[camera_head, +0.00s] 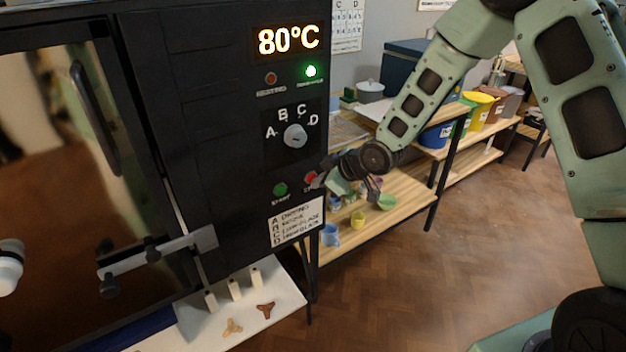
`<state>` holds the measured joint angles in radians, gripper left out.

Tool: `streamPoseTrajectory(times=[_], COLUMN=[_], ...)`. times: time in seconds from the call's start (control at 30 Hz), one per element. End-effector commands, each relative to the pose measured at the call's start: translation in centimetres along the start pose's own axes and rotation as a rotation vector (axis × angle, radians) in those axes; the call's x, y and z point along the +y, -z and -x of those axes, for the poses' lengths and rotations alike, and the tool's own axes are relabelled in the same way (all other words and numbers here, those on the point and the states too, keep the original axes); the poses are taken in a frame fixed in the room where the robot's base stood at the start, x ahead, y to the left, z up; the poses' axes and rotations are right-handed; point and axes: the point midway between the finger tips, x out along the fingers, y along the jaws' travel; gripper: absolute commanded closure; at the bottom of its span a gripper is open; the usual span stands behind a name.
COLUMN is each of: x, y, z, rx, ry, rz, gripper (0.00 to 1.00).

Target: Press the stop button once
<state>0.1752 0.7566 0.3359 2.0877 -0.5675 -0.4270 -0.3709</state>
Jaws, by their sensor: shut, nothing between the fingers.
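The red stop button (310,178) sits on the front of the black kiln, right of the green start button (280,190). Its label is partly hidden by my gripper. My gripper (318,183) is shut and empty, with its tip at the right side of the red button. I cannot tell whether the tip touches it. The display (289,40) reads 80°C. A green lamp (311,71) is lit, and the lamp to its left is dark. The dial (295,136) sits among the letters A to D.
A latch bar (158,262) sticks out from the kiln door. A white shelf (196,328) below holds small posts and stilts. A wooden bench (405,190) with cups and bowls stands behind my gripper. The floor (400,290) at right is open.

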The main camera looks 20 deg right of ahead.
Motion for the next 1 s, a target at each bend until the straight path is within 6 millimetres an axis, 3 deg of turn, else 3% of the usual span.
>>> streamPoseTrajectory(times=[0.63, 1.0], x=[-0.8, -2.6], y=[-0.9, -2.7], z=[1.1, 3.5], rx=[-0.001, -0.001], ry=[-0.001, -0.001], rz=[0.0, 0.0], gripper=[1.0, 1.0])
